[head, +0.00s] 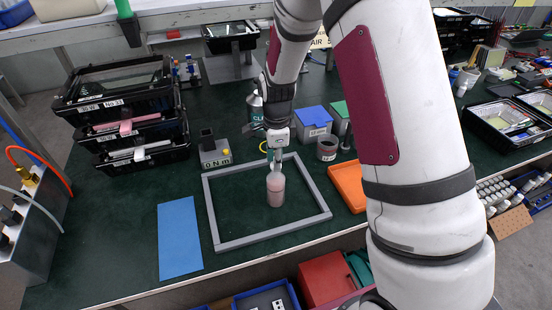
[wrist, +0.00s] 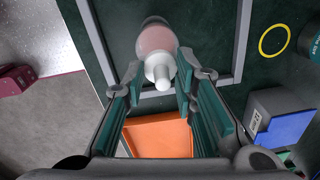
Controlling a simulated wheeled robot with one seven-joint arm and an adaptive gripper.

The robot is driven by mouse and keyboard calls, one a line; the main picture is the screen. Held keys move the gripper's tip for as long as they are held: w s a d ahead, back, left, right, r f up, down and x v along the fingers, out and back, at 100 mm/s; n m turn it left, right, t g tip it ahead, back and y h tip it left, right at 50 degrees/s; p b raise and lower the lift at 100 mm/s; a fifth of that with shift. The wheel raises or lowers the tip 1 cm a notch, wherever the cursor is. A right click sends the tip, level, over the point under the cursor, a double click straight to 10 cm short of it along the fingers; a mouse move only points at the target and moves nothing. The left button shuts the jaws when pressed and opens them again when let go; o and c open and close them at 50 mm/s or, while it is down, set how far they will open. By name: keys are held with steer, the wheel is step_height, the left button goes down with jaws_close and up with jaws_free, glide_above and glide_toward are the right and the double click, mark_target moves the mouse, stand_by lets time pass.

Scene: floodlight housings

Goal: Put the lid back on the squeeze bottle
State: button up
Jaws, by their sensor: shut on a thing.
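The squeeze bottle (head: 276,192) stands upright, pinkish with a pale top, inside a grey square frame on the dark green table. It also shows in the wrist view (wrist: 156,39), seen from above. My gripper (head: 276,158) is directly above the bottle, pointing down. In the wrist view its two fingers (wrist: 159,69) are shut on the white lid (wrist: 159,75), with the lid's narrow nozzle between the fingertips. The lid lines up closely with the bottle's top. The fingers partly hide where lid and bottle meet, so I cannot tell whether the lid is seated.
The grey frame (head: 213,219) surrounds the bottle. A blue mat (head: 180,238) lies left, an orange tray (head: 348,188) right. A grey jar (head: 327,148), a blue-lidded box (head: 313,118) and a small grey block device (head: 215,154) stand nearby. Stacked black trays (head: 125,110) are at the left.

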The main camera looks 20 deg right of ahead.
jaws_close()
steer(key=shift+r, duration=0.35)
steer(key=shift+f, duration=0.2)
stand_by(1.4)
steer(key=o, duration=0.5)
jaws_free()
steer(key=shift+o, duration=0.2)
